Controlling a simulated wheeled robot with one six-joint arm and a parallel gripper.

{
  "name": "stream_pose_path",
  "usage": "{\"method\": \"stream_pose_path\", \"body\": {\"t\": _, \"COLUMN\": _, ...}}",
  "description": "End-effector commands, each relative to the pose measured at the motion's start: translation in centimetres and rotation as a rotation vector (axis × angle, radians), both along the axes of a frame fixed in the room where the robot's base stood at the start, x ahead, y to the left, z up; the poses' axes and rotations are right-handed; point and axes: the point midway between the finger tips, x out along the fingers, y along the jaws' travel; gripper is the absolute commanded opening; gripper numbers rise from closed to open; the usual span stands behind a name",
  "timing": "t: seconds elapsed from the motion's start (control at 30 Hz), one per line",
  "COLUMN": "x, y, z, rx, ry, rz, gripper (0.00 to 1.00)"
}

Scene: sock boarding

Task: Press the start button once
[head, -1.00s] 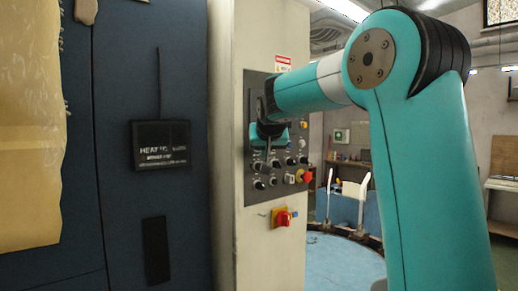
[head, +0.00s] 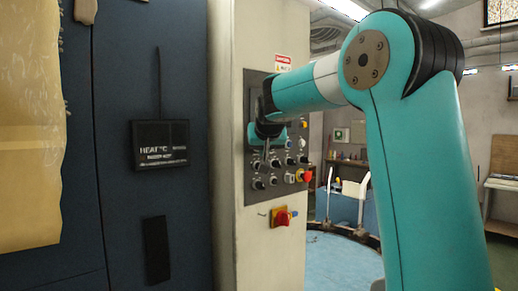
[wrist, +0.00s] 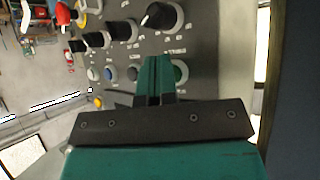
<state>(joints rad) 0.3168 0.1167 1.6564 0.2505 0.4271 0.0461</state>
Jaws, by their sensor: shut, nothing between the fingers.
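My gripper (wrist: 158,62) is shut and empty, with its teal fingertips close to the grey control panel (wrist: 215,30). Whether the fingertips touch the panel cannot be told. In the head view my gripper (head: 266,150) is at the left part of the panel (head: 251,190), and my wrist hides the buttons behind it.
Several black knobs (wrist: 162,17) lie above the buttons in the wrist view. A blue button (wrist: 108,73) and a yellow one (wrist: 98,102) are to the left. A red emergency knob (head: 306,176) and a red rotary switch (head: 282,218) are on the cabinet (head: 255,260).

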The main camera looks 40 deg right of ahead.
Motion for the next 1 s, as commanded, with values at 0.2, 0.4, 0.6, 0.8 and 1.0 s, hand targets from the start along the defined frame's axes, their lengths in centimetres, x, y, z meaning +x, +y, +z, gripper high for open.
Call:
{"method": "stream_pose_path", "body": {"t": 0.2, "x": -1.1, "y": 0.1, "z": -0.1, "rx": 0.0, "ry": -0.002, "rz": -0.001, "gripper": 0.0}}
{"method": "stream_pose_path", "body": {"t": 0.4, "x": -1.5, "y": 0.1, "z": 0.0, "rx": 0.0, "ry": 0.0, "rz": 0.0, "gripper": 0.0}}
{"method": "stream_pose_path", "body": {"t": 0.6, "x": -1.6, "y": 0.1, "z": 0.0, "rx": 0.0, "ry": 0.0, "rz": 0.0, "gripper": 0.0}}
{"method": "stream_pose_path", "body": {"t": 0.8, "x": -3.1, "y": 0.1, "z": -0.2, "rx": -0.001, "ry": -0.003, "rz": -0.001, "gripper": 0.0}}
{"method": "stream_pose_path", "body": {"t": 1.0, "x": -5.1, "y": 0.3, "z": -0.2, "rx": 0.0, "ry": -0.002, "rz": -0.001, "gripper": 0.0}}
